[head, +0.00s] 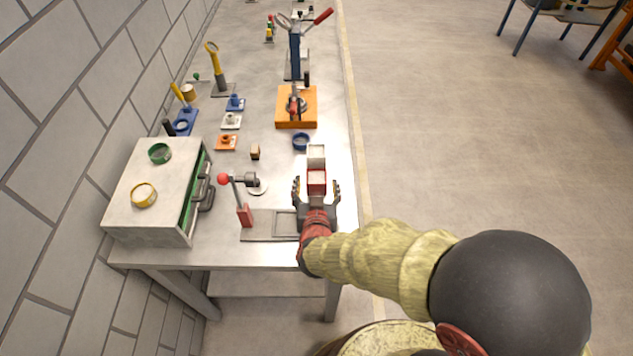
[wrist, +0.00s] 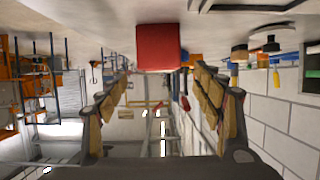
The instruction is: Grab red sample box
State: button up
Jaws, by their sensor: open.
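The red sample box (head: 317,177) stands on the metal table near its right edge. It also shows at the top middle of the wrist view (wrist: 158,48), which is upside down. My gripper (head: 317,188) is open at the near side of the box, one finger to the left and one to the right. In the wrist view my gripper (wrist: 161,70) has its fingers spread wide, and the box sits between their tips sideways but offset towards the table. Nothing is held. Contact between fingers and box is not visible.
A blue ring (head: 300,142) and an orange block (head: 296,120) lie farther back.

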aim_at(316, 172)
jog(key=b+x, duration=0.1)
jog(key=x, duration=0.2)
jog(key=b+x, duration=0.1)
jog(key=x, duration=0.2)
jog(key=shift+s+f, duration=0.2)
jog(key=shift+f, duration=0.2)
jog(key=shift+c, duration=1.3)
jog(key=c, duration=1.1)
jog(key=shift+r, duration=0.2)
jog(key=shift+c, duration=0.4)
